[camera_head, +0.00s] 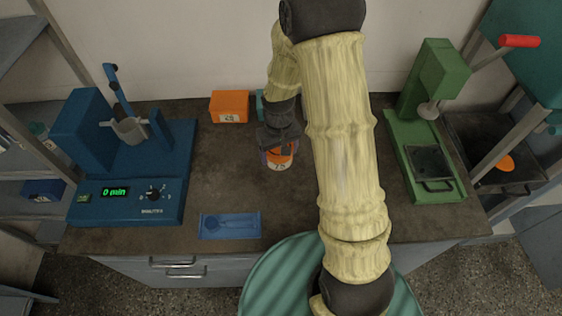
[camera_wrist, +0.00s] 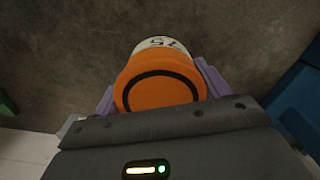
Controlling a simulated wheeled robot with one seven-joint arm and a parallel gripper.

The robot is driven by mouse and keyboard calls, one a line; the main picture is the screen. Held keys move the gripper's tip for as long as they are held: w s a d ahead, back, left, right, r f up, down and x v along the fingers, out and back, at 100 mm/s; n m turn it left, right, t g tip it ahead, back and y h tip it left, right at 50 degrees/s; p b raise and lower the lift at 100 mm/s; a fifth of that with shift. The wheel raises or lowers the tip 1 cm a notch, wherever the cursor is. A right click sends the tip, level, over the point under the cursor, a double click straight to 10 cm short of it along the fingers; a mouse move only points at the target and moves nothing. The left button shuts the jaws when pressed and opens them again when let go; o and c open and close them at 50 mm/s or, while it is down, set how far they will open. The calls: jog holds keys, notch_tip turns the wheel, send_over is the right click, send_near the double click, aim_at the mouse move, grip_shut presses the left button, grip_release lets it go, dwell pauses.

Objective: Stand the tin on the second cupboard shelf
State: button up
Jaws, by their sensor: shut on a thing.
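The tin (camera_head: 279,164) has an orange lid and a pale label with dark figures. It is upright near the middle of the bench in the head view. My gripper (camera_head: 278,155) is above it with its fingers on either side, shut on it. In the wrist view my gripper (camera_wrist: 157,88) has purple fingers against both sides of the tin (camera_wrist: 160,85), with the orange lid facing the camera. I cannot tell whether the tin's base touches the bench. Shelving (camera_head: 42,102) stands at the far left; I cannot tell whether it is the cupboard.
A blue shaker machine (camera_head: 130,205) stands left on the bench (camera_head: 300,213). An orange box (camera_head: 229,106) is at the back, a blue tray (camera_head: 243,226) at the front. A green press (camera_head: 425,140) stands right, beside a dark bin (camera_head: 480,130) with an orange item. Bare bench surrounds the tin.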

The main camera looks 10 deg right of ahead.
jog(key=shift+w+f, duration=0.1)
jog(key=shift+f, duration=1.3)
jog(key=shift+f, duration=2.1)
jog(key=shift+f, duration=0.15)
jog(key=o, duration=1)
jog(key=shift+o, duration=0.2)
